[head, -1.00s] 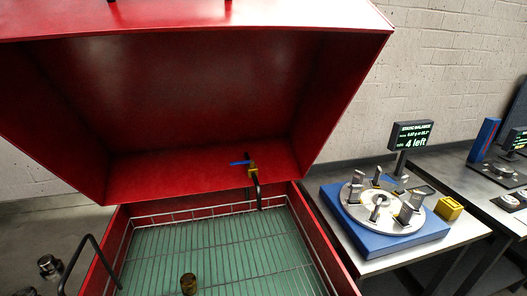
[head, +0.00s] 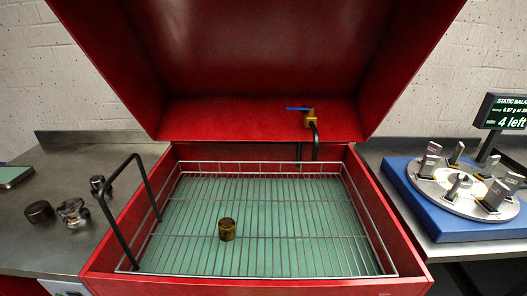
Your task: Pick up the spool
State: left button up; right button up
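A shiny metal piece with a narrowed middle (head: 72,212), which looks most like a spool, sits on the left steel bench. Beside it are a dark, low round piece (head: 39,211) and a small dark cylinder (head: 97,184). A brownish-gold, short cylinder (head: 227,229) stands on the wire rack inside the red washer. I cannot tell for certain which of these is the spool. Neither of my grippers is in view.
The red washer (head: 100,285) has its lid raised. A black bar handle (head: 152,187) rises at its left side, near the bench pieces. A blue-handled tap (head: 309,117) is at the back. The balancing machine (head: 430,222) stands right, its display (head: 505,112) reading "4 left".

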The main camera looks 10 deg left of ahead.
aim_at(74, 212)
jog(key=u, duration=1.9)
jog(key=i+j+z, duration=0.2)
jog(key=j+z, duration=0.15)
jog(key=i+j+z, duration=0.15)
jog(key=j+z, duration=0.55)
jog(key=j, duration=0.15)
jog(key=i+j+z, duration=0.1)
jog(key=j+z, duration=0.25)
jog(key=j, duration=0.15)
